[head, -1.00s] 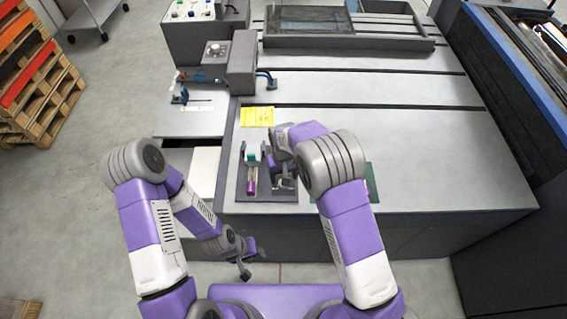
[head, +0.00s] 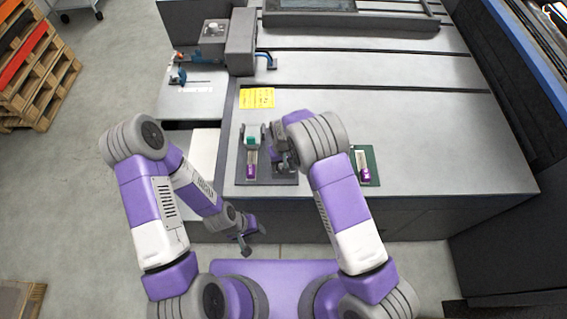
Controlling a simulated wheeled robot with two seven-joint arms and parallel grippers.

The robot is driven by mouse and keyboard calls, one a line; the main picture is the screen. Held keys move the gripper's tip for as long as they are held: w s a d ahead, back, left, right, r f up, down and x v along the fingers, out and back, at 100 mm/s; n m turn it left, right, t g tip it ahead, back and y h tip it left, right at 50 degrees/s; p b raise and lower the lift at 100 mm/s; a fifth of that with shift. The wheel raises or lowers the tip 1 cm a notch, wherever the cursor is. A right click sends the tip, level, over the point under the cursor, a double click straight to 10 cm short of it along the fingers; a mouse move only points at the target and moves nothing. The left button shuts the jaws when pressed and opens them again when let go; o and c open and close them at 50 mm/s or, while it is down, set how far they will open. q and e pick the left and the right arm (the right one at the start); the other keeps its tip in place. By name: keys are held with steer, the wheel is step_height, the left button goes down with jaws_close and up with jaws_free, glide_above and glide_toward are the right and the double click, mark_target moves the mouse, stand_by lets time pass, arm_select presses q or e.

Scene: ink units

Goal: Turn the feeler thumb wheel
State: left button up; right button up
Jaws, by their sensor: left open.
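I cannot tell for sure which part is the feeler thumb wheel. A dark plate (head: 234,172) at the table's front left carries a small unit with a teal block (head: 251,141) and a purple-ended slide (head: 251,170). My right gripper (head: 283,162) is low over the right part of this plate, beside the slide; its arm hides much of it, and its jaws are unclear. My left gripper (head: 250,240) is open and empty, hanging in front of the table's front edge. A green plate (head: 375,172) with another purple-ended slide (head: 364,168) lies right of my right arm.
A yellow note (head: 257,98) lies on the grey slotted table (head: 420,130) behind the dark plate. A grey block (head: 240,42) and a small blue-topped fitting (head: 178,74) stand at back left. A dark blue-edged machine (head: 520,75) bounds the right. The table's middle is clear.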

steer(key=shift+c, duration=0.5)
steer(key=c, duration=0.9)
steer(key=shift+w+m+b, duration=0.1)
steer(key=shift+m+b, duration=0.5)
steer(key=shift+m, duration=0.6)
steer(key=shift+c, duration=0.3)
steer(key=shift+m, duration=0.9)
steer(key=o, duration=1.1)
steer(key=shift+c, duration=0.2)
steer(key=shift+r, duration=0.1)
step_height(320, 180, up, 8)
steer(key=shift+f, duration=0.25)
